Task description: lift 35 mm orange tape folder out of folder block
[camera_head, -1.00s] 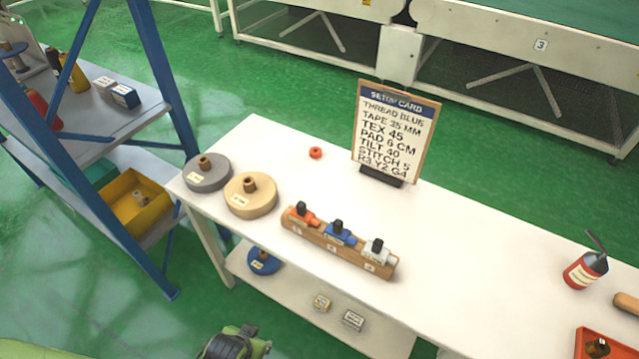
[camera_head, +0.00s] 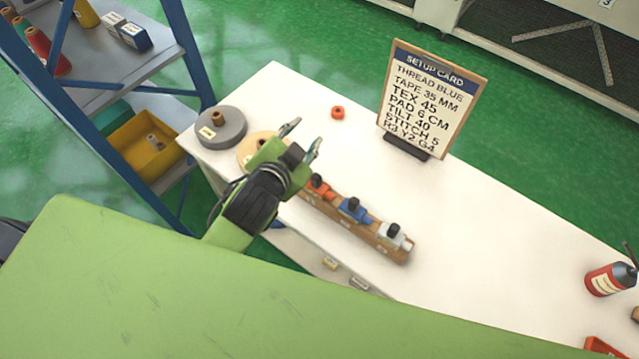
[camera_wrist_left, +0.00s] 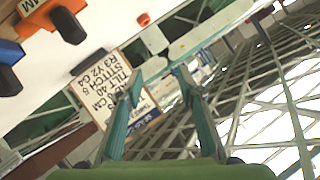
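The orange tape folder (camera_head: 319,187) with a black knob sits at the left end of the wooden folder block (camera_head: 398,253). A blue folder (camera_head: 353,209) and a white folder (camera_head: 393,236) sit beside it in the block. My left gripper (camera_head: 302,138) is open and empty, its fingers apart, above and behind the block's left end. Its wrist partly hides the block's left end. In the left wrist view the open fingers (camera_wrist_left: 157,85) have nothing between them, and the orange folder (camera_wrist_left: 48,16) shows at the upper left. My right gripper is not in view.
A grey reel (camera_head: 221,128) and a partly hidden tan reel (camera_head: 250,150) stand left on the white table (camera_head: 480,230). A small red ring (camera_head: 338,112) and the setup card (camera_head: 432,95) are behind. A blue shelf rack is at left.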

